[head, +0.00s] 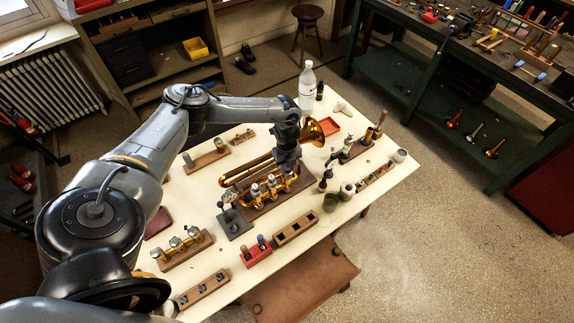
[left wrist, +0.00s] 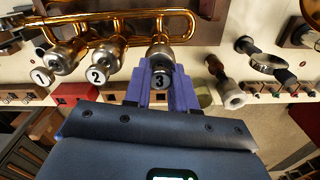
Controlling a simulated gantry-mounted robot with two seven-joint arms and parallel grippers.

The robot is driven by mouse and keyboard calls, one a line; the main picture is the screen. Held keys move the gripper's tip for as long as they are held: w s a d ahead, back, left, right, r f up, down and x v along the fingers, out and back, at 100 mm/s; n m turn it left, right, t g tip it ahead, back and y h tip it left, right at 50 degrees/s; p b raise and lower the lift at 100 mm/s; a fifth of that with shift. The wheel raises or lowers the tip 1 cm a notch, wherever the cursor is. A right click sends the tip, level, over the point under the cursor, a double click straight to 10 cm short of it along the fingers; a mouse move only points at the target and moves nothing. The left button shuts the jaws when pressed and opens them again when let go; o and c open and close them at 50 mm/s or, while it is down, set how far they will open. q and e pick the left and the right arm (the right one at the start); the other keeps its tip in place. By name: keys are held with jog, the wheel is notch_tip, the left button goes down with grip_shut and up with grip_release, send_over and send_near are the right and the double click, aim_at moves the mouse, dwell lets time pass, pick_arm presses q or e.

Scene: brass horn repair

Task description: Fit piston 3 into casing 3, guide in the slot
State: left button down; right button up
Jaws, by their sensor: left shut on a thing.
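The brass horn (head: 262,172) lies on a wooden stand on the white table, with three silver-topped valve casings along its near side. In the left wrist view, discs marked 1 (left wrist: 39,77), 2 (left wrist: 97,75) and 3 (left wrist: 161,82) show below the brass tubing (left wrist: 130,22). My left gripper (left wrist: 160,88) has its purple fingers closed around piston 3, at the disc marked 3. Casing 3 (left wrist: 161,52) is directly behind it, in line with it. In the head view my left gripper (head: 287,168) is over the horn's right casing. The guide and slot are hidden. My right gripper is not visible.
A wooden rack with silver-topped parts (head: 183,248), a red block (head: 256,252) and a wooden block with square holes (head: 296,227) stand along the near side. A tool rack (head: 358,148) stands right.

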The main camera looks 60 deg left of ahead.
pick_arm(q)
jog(key=shift+f, duration=0.35)
jog(key=c, duration=0.8)
grip_release()
jog(key=shift+c, duration=0.2)
jog(key=shift+r, duration=0.15)
notch_tip(320, 180, up, 11)
jog(key=shift+f, duration=0.2)
